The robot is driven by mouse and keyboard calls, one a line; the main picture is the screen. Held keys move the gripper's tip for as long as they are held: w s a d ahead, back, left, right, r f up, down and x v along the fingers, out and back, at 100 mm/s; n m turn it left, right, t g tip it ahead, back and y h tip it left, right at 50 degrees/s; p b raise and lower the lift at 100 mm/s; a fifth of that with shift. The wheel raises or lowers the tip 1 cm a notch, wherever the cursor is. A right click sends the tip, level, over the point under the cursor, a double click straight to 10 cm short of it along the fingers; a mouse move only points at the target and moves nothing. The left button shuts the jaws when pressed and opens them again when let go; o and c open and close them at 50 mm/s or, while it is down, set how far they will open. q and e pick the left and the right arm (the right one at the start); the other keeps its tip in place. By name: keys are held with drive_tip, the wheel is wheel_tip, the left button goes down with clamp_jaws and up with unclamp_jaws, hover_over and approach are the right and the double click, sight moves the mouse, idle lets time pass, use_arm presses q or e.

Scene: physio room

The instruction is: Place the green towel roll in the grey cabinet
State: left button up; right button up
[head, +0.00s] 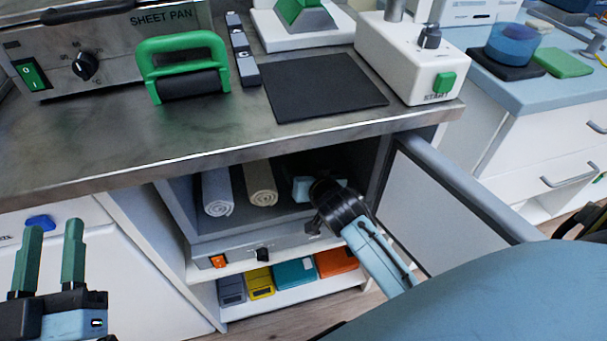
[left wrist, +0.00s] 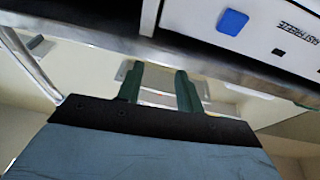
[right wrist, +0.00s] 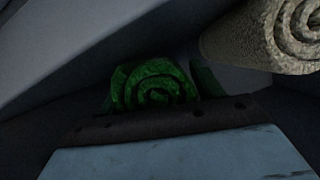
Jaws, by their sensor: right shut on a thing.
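The grey cabinet (head: 178,212) is under the steel counter, with its door (head: 430,200) swung open to the right. My right gripper (head: 308,188) reaches into its right side. In the right wrist view the gripper (right wrist: 155,95) is shut on the green towel roll (right wrist: 150,86), whose spiral end faces the camera. The roll is hidden by the gripper in the head view; I cannot tell whether it touches the cabinet floor. My left gripper (head: 52,235) is open and empty at the lower left; its spread fingers also show in the left wrist view (left wrist: 160,85).
A white towel roll (head: 217,192) and a beige towel roll (head: 260,184) lie in the cabinet, left of my right gripper. The beige roll is close by in the right wrist view (right wrist: 262,38). Below, a shelf (head: 290,296) holds several coloured boxes. The counter edge (head: 250,147) overhangs the opening.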

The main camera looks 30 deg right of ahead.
use_arm(q)
drive_tip(key=shift+s+r+t, duration=0.3)
drive_tip(key=shift+r+t, duration=0.4)
drive_tip(key=shift+r, duration=0.2)
use_arm(e)
drive_tip(key=shift+f, duration=0.1)
drive_tip(key=shift+f, duration=0.1)
use_arm(q)
drive_tip(key=shift+r, duration=0.15)
use_arm(e)
drive_tip(key=o, duration=1)
drive_tip(key=shift+o, duration=0.2)
